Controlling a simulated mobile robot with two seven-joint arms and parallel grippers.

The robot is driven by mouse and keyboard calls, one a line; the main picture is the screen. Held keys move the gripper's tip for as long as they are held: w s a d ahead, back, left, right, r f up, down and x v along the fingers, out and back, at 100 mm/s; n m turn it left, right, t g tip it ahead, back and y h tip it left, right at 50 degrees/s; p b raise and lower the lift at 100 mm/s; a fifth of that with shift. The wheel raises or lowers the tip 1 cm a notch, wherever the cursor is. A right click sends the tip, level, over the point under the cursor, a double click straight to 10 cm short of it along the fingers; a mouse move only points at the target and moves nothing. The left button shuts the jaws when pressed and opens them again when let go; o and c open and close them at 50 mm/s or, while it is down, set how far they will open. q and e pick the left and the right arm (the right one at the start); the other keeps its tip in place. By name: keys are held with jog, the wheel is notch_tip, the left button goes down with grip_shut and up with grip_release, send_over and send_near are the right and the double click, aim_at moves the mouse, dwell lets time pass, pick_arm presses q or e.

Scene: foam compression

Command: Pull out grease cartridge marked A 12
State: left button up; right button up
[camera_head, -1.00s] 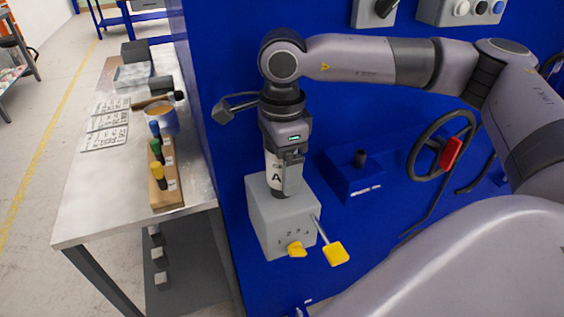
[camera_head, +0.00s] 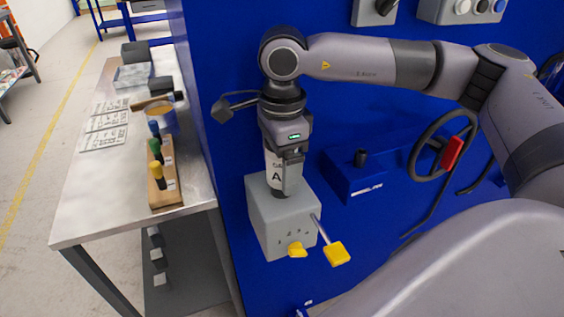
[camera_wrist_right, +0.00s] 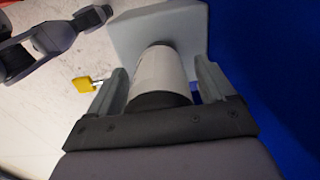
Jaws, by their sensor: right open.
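The grease cartridge (camera_head: 274,176) is a white cylinder with a black letter A on its label; the rest of the marking is too small or covered. It stands upright in the top of a grey box (camera_head: 284,222) on the blue wall. My right gripper (camera_head: 290,178) points down around the cartridge. In the right wrist view the cartridge (camera_wrist_right: 160,75) lies between the two fingers of my open right gripper (camera_wrist_right: 160,85), its dark end close to the palm. My left gripper is not clearly in view.
A blue box (camera_head: 352,180) and a handwheel (camera_head: 425,150) are to the right. A metal table (camera_head: 85,205) with bottles and papers stands left.

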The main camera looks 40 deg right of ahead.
jog(key=shift+s+a+f, duration=0.1)
jog(key=shift+s+f, duration=0.2)
jog(key=shift+f, duration=0.35)
jog(key=c, duration=1.4)
jog(key=shift+w+r+p, duration=0.25)
jog(key=shift+r+p, duration=0.4)
jog(key=shift+r, duration=0.4)
jog(key=shift+r+p, duration=1.15)
jog(key=shift+r, duration=1.05)
